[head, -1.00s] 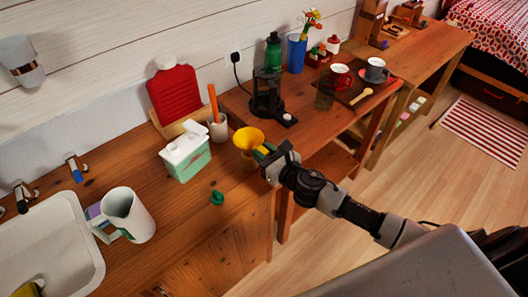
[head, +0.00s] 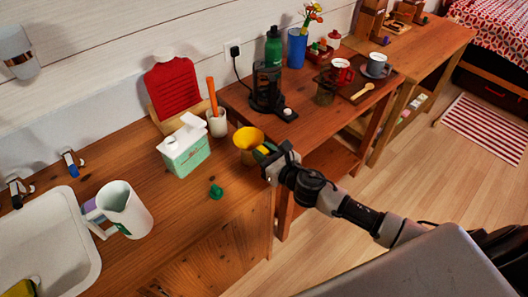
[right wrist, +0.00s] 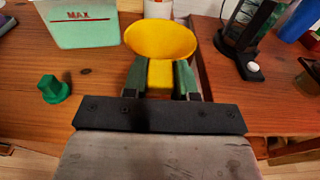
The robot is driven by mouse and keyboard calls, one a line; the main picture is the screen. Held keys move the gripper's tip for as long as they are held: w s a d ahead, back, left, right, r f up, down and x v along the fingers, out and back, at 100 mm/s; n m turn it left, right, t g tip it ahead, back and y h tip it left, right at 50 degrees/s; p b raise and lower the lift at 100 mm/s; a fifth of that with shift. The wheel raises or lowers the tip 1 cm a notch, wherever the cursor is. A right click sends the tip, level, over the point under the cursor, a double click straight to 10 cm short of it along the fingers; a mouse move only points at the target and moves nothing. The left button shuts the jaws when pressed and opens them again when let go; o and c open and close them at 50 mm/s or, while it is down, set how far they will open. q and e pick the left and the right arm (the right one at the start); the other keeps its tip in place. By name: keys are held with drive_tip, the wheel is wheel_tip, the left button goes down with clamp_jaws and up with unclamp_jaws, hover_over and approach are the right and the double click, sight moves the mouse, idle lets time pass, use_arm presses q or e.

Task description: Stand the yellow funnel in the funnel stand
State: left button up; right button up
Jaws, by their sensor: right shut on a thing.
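The yellow funnel (head: 248,136) is at the right end of the near wooden counter, with its wide mouth facing up. My right gripper (head: 264,152) is shut on the funnel's yellow side tab, with a green-padded finger on each side of it. In the right wrist view the funnel (right wrist: 160,40) is just beyond the fingertips (right wrist: 160,78). A brownish shape shows under the funnel in the head view; I cannot tell whether it is the funnel's shaded lower part or the stand. I cannot pick out the funnel stand with certainty. My left gripper is not in view.
A mint-and-white box (head: 185,148), a white cup (head: 217,124) with an orange stick, and a green knob (head: 216,191) are near the funnel. A white pitcher (head: 125,210) stands by the sink (head: 85,270). A black appliance (head: 266,92) is on the table behind.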

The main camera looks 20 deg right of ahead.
drive_tip(key=o, duration=1)
drive_tip(key=shift+s, duration=0.1)
drive_tip(key=shift+b+v, duration=1.2)
drive_tip(key=shift+v, duration=4.1)
